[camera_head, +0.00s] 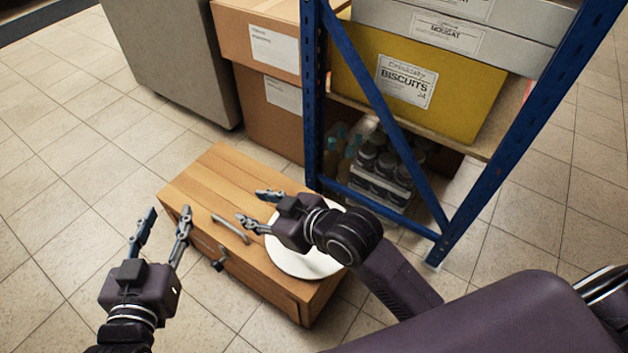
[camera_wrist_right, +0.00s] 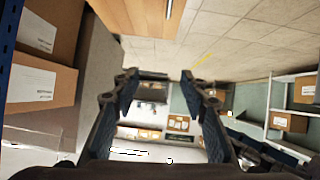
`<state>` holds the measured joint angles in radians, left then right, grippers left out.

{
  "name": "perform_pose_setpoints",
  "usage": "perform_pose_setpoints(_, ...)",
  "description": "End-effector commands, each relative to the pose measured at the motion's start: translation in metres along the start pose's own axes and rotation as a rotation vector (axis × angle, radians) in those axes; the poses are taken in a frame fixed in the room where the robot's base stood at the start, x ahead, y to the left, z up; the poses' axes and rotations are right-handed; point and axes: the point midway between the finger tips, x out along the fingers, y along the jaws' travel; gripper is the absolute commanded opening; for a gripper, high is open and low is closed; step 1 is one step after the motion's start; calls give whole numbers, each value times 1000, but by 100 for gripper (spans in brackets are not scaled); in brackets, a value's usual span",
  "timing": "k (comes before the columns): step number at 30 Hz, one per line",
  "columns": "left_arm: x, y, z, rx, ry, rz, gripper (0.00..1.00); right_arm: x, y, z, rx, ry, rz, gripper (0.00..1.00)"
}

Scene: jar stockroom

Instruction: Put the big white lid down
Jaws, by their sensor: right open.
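The big white lid (camera_head: 300,264) lies flat on the low wooden cabinet (camera_head: 205,178). Its middle is hidden behind my right gripper and forearm. My right gripper (camera_head: 252,206) is open and empty above the cabinet, with its fingers pointing left, past the lid. In the right wrist view, nothing is between the fingers of this gripper (camera_wrist_right: 158,78). My left gripper (camera_head: 166,214) is open and empty, to the left of the cabinet, its fingers pointing toward the back.
A blue shelf frame (camera_head: 312,95) stands behind the cabinet, with a yellow biscuits box (camera_head: 440,105) and dark jars (camera_head: 378,170) low down. Cardboard boxes (camera_head: 262,100) and a grey block (camera_head: 170,55) stand at the back. The tiled floor at left is clear.

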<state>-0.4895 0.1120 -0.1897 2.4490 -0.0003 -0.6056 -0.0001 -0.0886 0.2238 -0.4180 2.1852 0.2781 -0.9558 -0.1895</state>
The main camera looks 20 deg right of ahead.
Motion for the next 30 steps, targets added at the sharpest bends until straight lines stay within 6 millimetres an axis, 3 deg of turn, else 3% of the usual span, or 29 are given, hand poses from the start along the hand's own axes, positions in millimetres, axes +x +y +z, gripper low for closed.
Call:
perform_pose_setpoints(6, 0, 0, 0, 0, 1, 0, 40, -75, 53, -11, 186, 191, 256, 40)
perform_pose_setpoints(12, 0, 0, 0, -1, 1, 0, 40, -115, 78, -14, 224, 263, 371, 40)
perform_pose_setpoints(30, 2, 2, 4, -1, -14, 4, 40, -115, 80, -12, 227, 257, 378, 40)
